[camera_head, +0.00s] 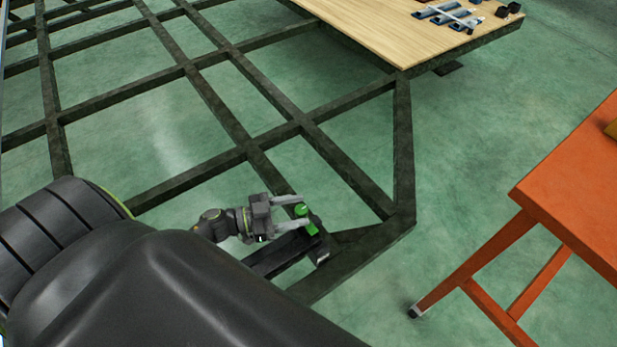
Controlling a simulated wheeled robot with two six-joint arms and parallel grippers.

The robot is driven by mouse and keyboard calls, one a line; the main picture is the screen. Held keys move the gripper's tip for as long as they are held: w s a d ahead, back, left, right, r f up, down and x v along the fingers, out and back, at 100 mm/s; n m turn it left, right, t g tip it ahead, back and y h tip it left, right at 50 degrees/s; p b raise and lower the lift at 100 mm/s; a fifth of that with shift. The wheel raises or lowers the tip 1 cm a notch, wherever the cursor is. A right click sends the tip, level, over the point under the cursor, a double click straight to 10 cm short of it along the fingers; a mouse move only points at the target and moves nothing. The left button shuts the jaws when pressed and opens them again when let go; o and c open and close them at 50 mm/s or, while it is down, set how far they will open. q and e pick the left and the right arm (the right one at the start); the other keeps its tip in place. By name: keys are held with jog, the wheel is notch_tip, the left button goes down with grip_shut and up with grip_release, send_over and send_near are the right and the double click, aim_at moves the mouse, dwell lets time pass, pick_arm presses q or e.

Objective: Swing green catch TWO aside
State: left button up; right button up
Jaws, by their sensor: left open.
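One green catch (306,222) shows near the front corner of the dark chassis frame (404,150). It has a bright green top and a green part below, beside a small black block. No number can be read on it. My large dark arm link hides the frame at the lower left. My right gripper is not in view.
An orange table (570,190) stands at the right, its leg reaching the green floor. A wooden board (385,30) with blue and grey parts (450,14) lies on the chassis at the back. Floor between the table and chassis is clear.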

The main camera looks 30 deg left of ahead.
pick_arm(q)
jog(key=shift+x, duration=1.8)
jog(key=c, duration=1)
jog(key=shift+o, duration=0.2)
